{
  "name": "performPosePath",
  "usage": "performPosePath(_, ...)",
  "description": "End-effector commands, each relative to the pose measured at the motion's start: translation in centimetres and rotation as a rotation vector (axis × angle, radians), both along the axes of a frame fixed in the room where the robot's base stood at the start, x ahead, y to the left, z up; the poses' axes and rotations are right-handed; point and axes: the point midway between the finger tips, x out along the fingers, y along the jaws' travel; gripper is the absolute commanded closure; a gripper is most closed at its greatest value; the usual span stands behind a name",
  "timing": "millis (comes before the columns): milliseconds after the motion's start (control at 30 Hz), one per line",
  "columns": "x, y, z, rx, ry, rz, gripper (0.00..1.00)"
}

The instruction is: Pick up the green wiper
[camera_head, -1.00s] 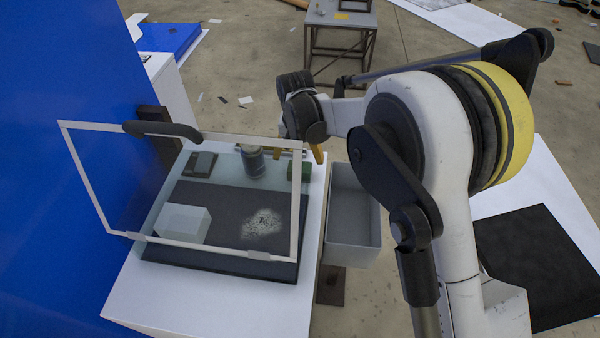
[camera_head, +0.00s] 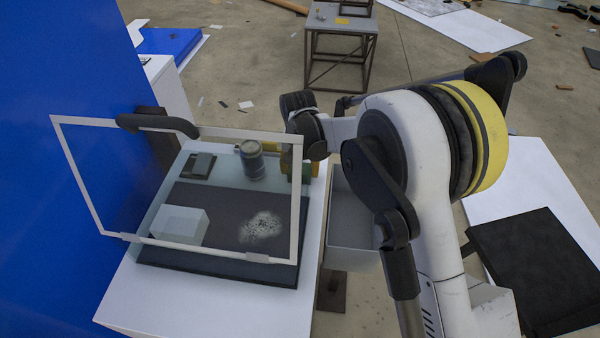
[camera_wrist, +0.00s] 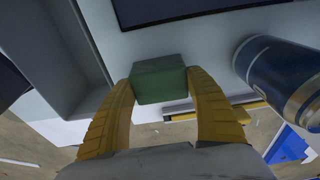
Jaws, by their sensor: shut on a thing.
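The green wiper (camera_wrist: 160,80) is a small green block between the two yellow fingers of my gripper (camera_wrist: 163,95) in the wrist view. The fingers touch it on both sides, so the gripper is shut on it. In the head view the green wiper (camera_head: 300,171) shows at the right rear of the white table, partly behind the frame of the raised glass lid. The yellow gripper (camera_head: 287,160) is right at it, partly hidden. Whether the wiper rests on the table or is lifted I cannot tell.
A blue-grey can (camera_head: 252,160) stands left of the wiper; it also shows in the wrist view (camera_wrist: 280,75). The glass lid (camera_head: 297,215) stands tilted over the table. A grey bin (camera_head: 350,225) is on the right. A white box (camera_head: 180,225) sits on the dark panel.

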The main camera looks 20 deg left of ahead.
Motion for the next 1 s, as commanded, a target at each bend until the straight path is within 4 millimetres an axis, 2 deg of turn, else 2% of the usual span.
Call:
performPosePath(133,0.0,0.0,0.1,0.0,0.0,0.0,0.68)
performPosePath(233,0.0,0.0,1.0,0.0,0.0,0.0,0.69)
performPosePath(500,0.0,0.0,6.6,0.0,0.0,0.0,0.69)
performPosePath(700,0.0,0.0,9.5,0.0,0.0,0.0,0.69)
performPosePath(1000,0.0,0.0,10.0,0.0,0.0,0.0,0.69)
